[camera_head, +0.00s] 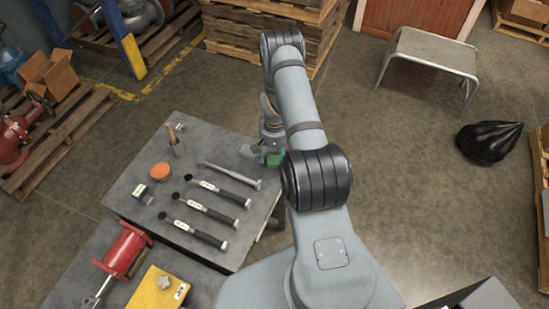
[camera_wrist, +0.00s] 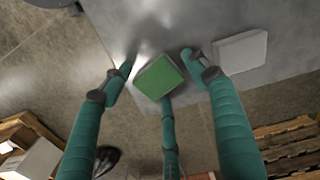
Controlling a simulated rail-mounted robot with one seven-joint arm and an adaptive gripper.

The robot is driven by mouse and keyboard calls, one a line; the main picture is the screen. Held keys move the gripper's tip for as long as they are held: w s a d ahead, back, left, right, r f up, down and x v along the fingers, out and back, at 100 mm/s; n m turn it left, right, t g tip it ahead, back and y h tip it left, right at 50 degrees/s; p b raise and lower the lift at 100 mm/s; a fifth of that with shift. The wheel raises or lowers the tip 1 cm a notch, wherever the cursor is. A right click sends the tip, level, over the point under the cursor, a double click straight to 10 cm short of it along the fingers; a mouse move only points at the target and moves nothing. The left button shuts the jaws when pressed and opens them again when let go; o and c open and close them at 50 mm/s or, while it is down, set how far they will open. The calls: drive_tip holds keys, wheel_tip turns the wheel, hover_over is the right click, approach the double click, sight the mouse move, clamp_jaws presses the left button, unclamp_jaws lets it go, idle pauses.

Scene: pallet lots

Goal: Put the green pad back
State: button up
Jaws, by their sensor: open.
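The green pad (camera_wrist: 158,77) lies on the grey metal tabletop (camera_wrist: 200,22) in the wrist view, near the table's edge. My gripper (camera_wrist: 160,68) has teal fingers spread around the pad, with visible gaps at the left and right fingers. The lower finger comes close to the pad's lower edge; I cannot tell whether it touches. My gripper is open and holds nothing. In the head view my gripper (camera_head: 264,157) is at the right edge of the grey table (camera_head: 135,190), where the pad is hard to tell from the teal fingers.
A pale grey block (camera_wrist: 240,51) lies right of the pad. On the table are several black-handled tools (camera_head: 212,207), a metal bar (camera_head: 229,175), an orange round item (camera_head: 160,171) and a brush-like tool (camera_head: 176,141). Stacked pallets (camera_head: 325,30) stand behind.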

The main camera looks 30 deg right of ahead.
sight(275, 160)
drive_tip(key=shift+w+r, duration=0.1)
drive_tip(key=shift+r, duration=0.5)
wheel_tip(275, 160, up, 11)
drive_tip(key=b, duration=0.1)
